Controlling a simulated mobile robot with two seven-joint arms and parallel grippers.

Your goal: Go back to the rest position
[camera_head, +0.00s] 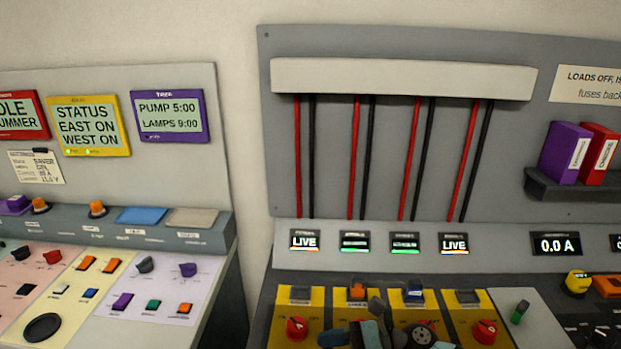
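Dark grey and blue-grey gripper parts (375,328) show at the bottom middle edge, in front of the two middle yellow fuse panels. The frame cuts them off below, and I cannot tell which arm they belong to or whether the fingers are open or shut. No held object can be made out. The knobs of the two middle panels are largely hidden. No upper arm shows.
The outer displays (305,240) read LIVE. A left console (150,262) carries several knobs. A shelf (560,190) at right holds purple and red binders.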

